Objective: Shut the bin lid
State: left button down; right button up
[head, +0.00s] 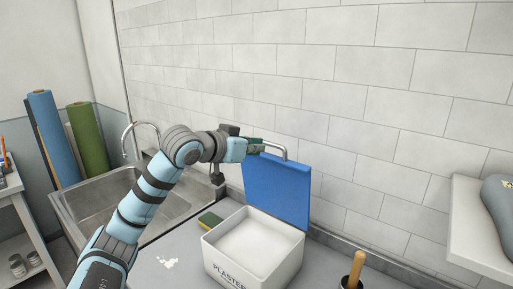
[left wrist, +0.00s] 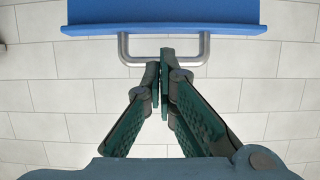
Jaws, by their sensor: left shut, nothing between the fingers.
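The plaster bin (head: 248,262) is a white box on the counter, labelled "PLASTER", with pale contents inside. Its blue lid (head: 277,189) stands upright at the back, so the bin is open. A grey metal handle (head: 273,148) sits at the lid's top edge. My left gripper (head: 262,146) is at the handle, its fingers shut. In the left wrist view the fingertips (left wrist: 164,56) are closed together at the bar of the handle (left wrist: 190,62), with nothing seen between them. The blue lid (left wrist: 165,14) fills the top there. Whether the fingers touch the bar I cannot tell. My right gripper is not in view.
A steel sink (head: 100,205) with a tap lies left of the bin. A wooden-handled tool (head: 354,269) stands to the right. A wall shelf (head: 466,235) is at far right. Blue and green rolls (head: 87,143) stand at left.

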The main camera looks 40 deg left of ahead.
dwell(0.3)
pick_arm(q)
notch_tip(320, 180, up, 13)
jog(key=w+d, duration=0.1)
jog(key=d, duration=0.1)
jog(key=w+f+g+p, duration=0.1)
jog(key=w+f, duration=0.1)
jog(key=f, duration=0.1)
jog(key=w+a+f+g+p, duration=0.1)
jog(key=w+f, duration=0.1)
jog(key=f, duration=0.2)
jog(key=w+f+p, duration=0.1)
jog(key=w+f, duration=0.1)
jog(key=f, duration=0.2)
jog(key=shift+w+a+g, duration=0.25)
jog(key=shift+w+g, duration=0.05)
jog(key=shift+g, duration=0.1)
jog(key=shift+s+a, duration=0.1)
jog(key=shift+s, duration=0.35)
jog(key=shift+w+f, duration=0.1)
